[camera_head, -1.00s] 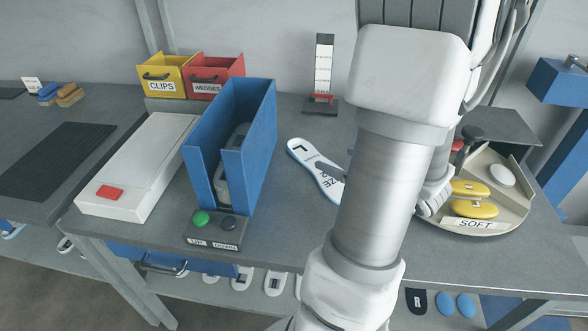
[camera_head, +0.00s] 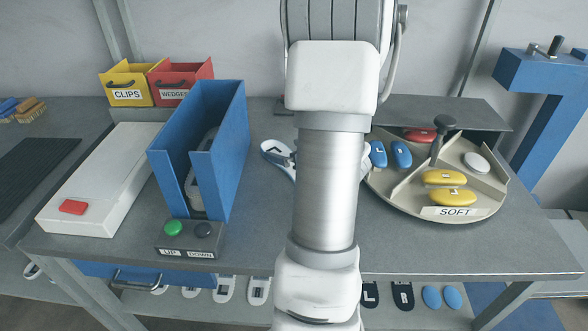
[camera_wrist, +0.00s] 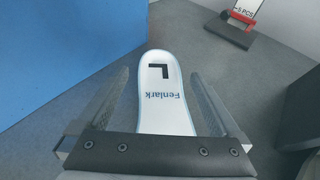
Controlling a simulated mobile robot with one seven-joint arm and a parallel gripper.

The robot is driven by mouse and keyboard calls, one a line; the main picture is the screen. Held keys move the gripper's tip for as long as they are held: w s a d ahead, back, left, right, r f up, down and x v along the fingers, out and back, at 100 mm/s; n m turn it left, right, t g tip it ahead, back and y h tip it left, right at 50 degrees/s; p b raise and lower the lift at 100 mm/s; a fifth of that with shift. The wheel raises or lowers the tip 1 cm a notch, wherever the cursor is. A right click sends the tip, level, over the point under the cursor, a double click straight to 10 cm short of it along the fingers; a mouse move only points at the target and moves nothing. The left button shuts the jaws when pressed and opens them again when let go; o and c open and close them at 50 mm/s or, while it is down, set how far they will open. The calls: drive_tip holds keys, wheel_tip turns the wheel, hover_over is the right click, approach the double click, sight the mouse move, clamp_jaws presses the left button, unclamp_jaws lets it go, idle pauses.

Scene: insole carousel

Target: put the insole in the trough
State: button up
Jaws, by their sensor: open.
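The insole is white with a pale blue edge and a black L. It lies flat on the table (camera_head: 262,221), and its end (camera_head: 272,148) shows left of my arm in the head view, the rest hidden. In the wrist view the insole (camera_wrist: 158,112) shows "Fenlark" and lies between the fingers of my gripper (camera_wrist: 159,80), which is open with a gap on both sides. In the head view the arm mostly hides my gripper. The blue tall-walled holder, seemingly the trough (camera_head: 226,150), stands left of the insole with a grey piece inside.
An UP/DOWN button box (camera_head: 190,240) sits before the blue holder. A white block with a red button (camera_head: 110,180) is left of it. A round carousel (camera_head: 400,200) marked SOFT, with blue, yellow, red and white pads, is at right. Yellow (camera_head: 126,83) and red bins (camera_head: 175,80) stand behind.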

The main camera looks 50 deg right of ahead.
sight(268, 146)
drive_tip(key=x, duration=0.2)
drive_tip(key=b+x, duration=0.1)
drive_tip(key=x, duration=0.1)
drive_tip(key=shift+w+f, duration=0.1)
drive_tip(key=shift+f, duration=0.4)
drive_tip(key=shift+w+d, duration=0.1)
drive_tip(key=shift+w, duration=0.25)
drive_tip(key=shift+c, duration=0.2)
drive_tip(key=c, duration=1.2)
drive_tip(key=shift+r, duration=0.1)
